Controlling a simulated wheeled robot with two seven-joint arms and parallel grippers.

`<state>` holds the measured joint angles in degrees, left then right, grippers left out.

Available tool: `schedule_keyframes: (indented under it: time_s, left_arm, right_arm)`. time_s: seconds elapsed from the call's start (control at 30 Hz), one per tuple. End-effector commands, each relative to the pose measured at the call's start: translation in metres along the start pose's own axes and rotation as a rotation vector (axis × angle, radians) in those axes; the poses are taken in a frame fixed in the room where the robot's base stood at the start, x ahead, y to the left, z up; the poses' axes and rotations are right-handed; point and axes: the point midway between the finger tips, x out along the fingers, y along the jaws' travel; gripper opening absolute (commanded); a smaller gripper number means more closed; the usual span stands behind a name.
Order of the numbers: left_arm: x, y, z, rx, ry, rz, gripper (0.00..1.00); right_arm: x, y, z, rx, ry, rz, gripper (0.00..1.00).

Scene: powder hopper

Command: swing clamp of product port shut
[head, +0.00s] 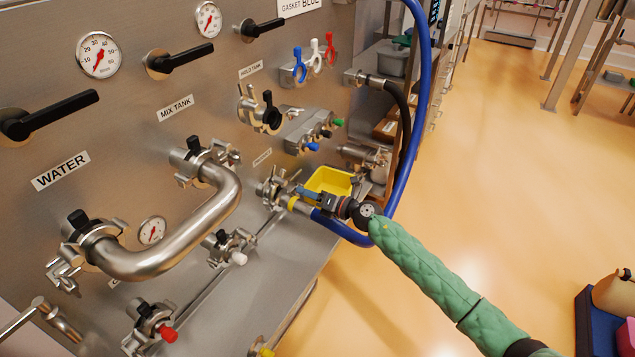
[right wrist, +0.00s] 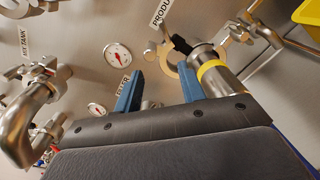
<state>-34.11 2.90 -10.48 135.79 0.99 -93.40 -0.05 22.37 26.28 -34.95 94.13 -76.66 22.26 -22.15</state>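The product port (head: 272,188) is on the steel panel, partly hidden behind my right gripper (head: 303,193) in the head view. In the right wrist view, a metal hose end with a yellow band (right wrist: 214,74) stands at the port. The port's clamp (right wrist: 168,50) appears swung apart, with one jaw left of the hose end and metal parts at its right (right wrist: 256,34). My right gripper (right wrist: 160,88) has its two blue fingers apart. I see nothing held between them, and they are just in front of the port. My left gripper is not in view.
A blue hose (head: 345,233) loops below and right of the port. A yellow bin (head: 328,183) is close behind my gripper. A bent steel pipe (head: 175,250) juts out at left. A white-knobbed valve (head: 228,247) sits below left. Open floor lies at right.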

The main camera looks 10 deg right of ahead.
Motion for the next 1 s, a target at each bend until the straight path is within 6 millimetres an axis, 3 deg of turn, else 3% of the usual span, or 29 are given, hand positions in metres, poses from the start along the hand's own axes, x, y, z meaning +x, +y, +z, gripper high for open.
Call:
schedule_keyframes:
  time_s: [0.03,0.17,0.37,0.77,1.0]
  left_arm:
    - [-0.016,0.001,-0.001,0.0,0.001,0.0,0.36]
    - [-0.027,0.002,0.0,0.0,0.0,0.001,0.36]
    - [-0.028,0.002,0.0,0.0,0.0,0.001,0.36]
    - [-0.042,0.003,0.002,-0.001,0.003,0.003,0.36]
    - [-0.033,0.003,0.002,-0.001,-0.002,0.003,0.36]
  right_arm:
    - [-0.001,0.011,0.001,0.0,-0.001,0.002,0.4]
    - [-0.001,0.019,-0.003,0.001,-0.005,0.003,0.4]
    - [0.01,0.019,-0.003,-0.001,-0.006,0.004,0.4]
    - [0.059,0.02,-0.002,0.001,-0.005,0.004,0.4]
    - [0.081,0.019,-0.002,-0.001,-0.005,0.003,0.4]
